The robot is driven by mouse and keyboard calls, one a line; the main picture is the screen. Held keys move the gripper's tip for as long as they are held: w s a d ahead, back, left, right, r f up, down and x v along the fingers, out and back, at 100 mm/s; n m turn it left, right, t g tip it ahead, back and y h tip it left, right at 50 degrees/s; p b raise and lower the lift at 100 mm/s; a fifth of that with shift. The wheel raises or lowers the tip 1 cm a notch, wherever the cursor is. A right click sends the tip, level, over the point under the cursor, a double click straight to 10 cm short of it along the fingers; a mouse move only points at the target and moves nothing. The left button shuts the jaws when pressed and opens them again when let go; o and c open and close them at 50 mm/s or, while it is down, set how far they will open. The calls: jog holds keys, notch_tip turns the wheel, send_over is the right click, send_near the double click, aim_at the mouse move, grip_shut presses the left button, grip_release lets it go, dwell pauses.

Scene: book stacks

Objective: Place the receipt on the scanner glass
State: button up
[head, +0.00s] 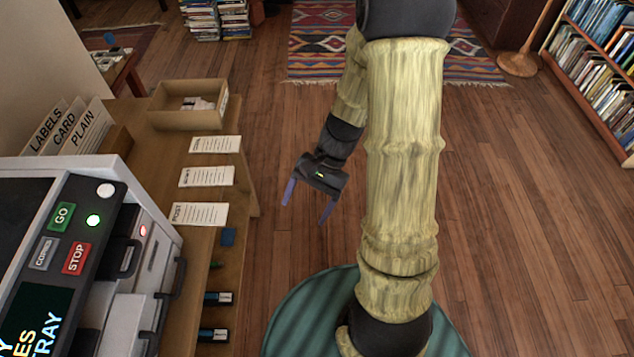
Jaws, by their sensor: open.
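My gripper (307,204) is open and empty, its two fingers pointing down over the wood floor, just right of the wooden table's edge. Three white printed slips lie in a column on the table: a far slip (214,144), a middle slip (206,177) and a near slip (199,215) headed "POST". I cannot tell which of them, if any, is the receipt. The copier (62,175) stands at the left, with GO, STOP and COPIES buttons. A dark surface (18,215) shows on its top at the picture's edge; I cannot tell whether it is the glass.
An open cardboard box (188,118) holding small items sits at the table's far end. Upright cards (70,125) marked LABELS, CARD and PLAIN stand behind the copier. A bookshelf (597,65) and a lamp base (519,64) are at the right.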

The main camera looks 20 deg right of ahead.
notch_tip(320, 180, up, 8)
jog(key=s+d+n+t+h, duration=0.1)
jog(key=n+t+h, duration=0.4)
jog(key=n, duration=0.3)
jog(key=shift+s+d+r+n+t+h, duration=0.2)
jog(key=shift+s+d+n+t+h, duration=0.15)
jog(key=shift+h, duration=0.25)
jog(key=shift+o, duration=0.6)
